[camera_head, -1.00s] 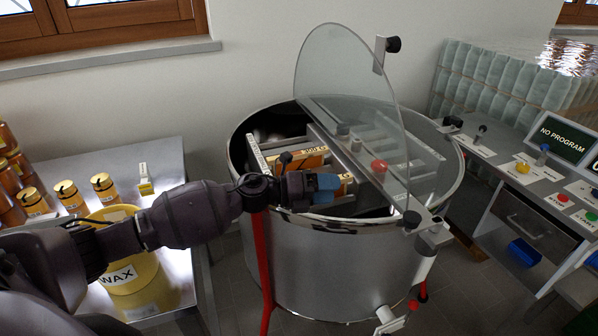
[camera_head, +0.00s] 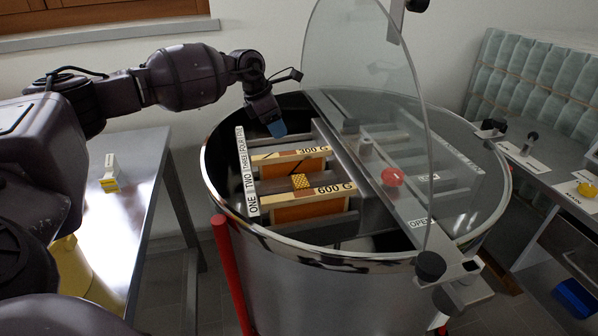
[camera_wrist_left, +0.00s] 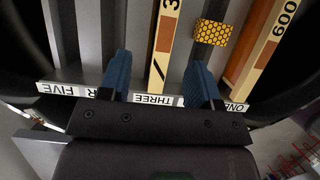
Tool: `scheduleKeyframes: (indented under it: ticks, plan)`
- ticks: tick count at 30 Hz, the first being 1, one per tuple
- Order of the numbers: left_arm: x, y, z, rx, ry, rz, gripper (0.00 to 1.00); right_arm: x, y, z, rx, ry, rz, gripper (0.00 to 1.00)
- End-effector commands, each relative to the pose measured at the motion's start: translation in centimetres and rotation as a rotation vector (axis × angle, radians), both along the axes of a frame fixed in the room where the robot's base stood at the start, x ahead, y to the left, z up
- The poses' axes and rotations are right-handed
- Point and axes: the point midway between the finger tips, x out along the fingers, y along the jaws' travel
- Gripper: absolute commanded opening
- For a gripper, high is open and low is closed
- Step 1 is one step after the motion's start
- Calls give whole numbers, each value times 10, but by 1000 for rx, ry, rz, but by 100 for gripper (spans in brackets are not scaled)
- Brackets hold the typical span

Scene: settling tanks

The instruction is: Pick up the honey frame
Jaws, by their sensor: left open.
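Two honey frames sit in slots of the steel drum (camera_head: 330,255). The honey frame marked 300 G (camera_head: 268,156) is behind the one marked 600 G (camera_head: 309,197); each has a pale top bar and an orange body. A yellow honeycomb-patterned piece (camera_head: 301,182) shows between their bars. My left gripper (camera_head: 272,122) is above the drum's back left, over the slots. In the left wrist view my open gripper (camera_wrist_left: 160,82) has its blue fingers on either side of the line of the 300 G bar (camera_wrist_left: 164,48), near slot label THREE. It appears empty; finger height is unclear.
A clear lid panel (camera_head: 368,110) stands upright across the drum, with the right-hand slots behind it. A table (camera_head: 130,215) with a small yellow-white box (camera_head: 110,173) is at left. A counter with buttons is at right.

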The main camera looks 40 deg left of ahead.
Motion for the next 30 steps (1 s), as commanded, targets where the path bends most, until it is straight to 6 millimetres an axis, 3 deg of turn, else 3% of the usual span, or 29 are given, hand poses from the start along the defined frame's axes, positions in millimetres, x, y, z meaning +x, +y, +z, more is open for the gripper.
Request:
scheduleKeyframes:
  ticks: [9,17,25,30]
  plan:
    - [12,-12,-41,-3,3,0,57,-10,-1,-12,0,29,-4,66]
    - [16,-19,-55,-5,0,-1,57,-3,1,-10,3,15,-2,66]
    - [24,-31,-89,-4,2,-1,57,-2,1,-14,3,16,-1,66]
    - [26,-32,-91,-4,0,0,57,1,1,-12,2,10,0,66]
